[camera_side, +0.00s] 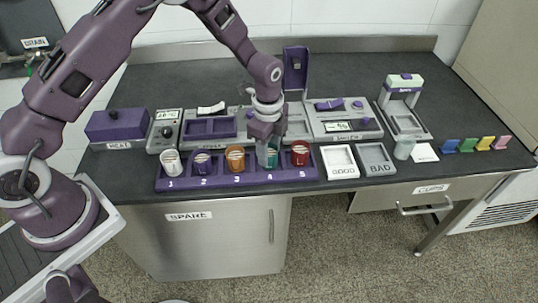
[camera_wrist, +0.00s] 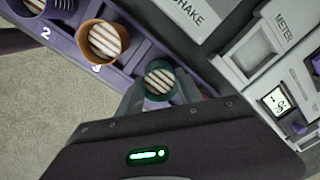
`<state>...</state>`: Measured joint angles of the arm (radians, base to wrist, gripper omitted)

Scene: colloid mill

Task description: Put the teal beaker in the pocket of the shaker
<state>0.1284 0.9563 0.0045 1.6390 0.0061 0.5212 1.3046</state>
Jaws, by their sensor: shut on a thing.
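The teal beaker (camera_side: 272,156) is at place 4 of the purple rack (camera_side: 226,183), upright. My gripper (camera_side: 268,146) reaches down over it with its fingers around it. In the wrist view the beaker (camera_wrist: 158,83) shows its striped contents between my fingers (camera_wrist: 158,92). I cannot tell whether its base is clear of the rack. The shaker (camera_wrist: 188,14) shows in part at the top of the wrist view, by its "SHAKE" label. Its pocket is not clearly seen there. In the side view I cannot read which machine it is.
An orange beaker (camera_side: 235,158) stands left of the teal one, and a red beaker (camera_side: 300,154) stands right. A raised purple lid (camera_side: 295,70) rises behind. The meter (camera_wrist: 262,58) lies right of the shaker. White GOOD (camera_side: 342,161) and grey BAD (camera_side: 375,158) trays are at the right.

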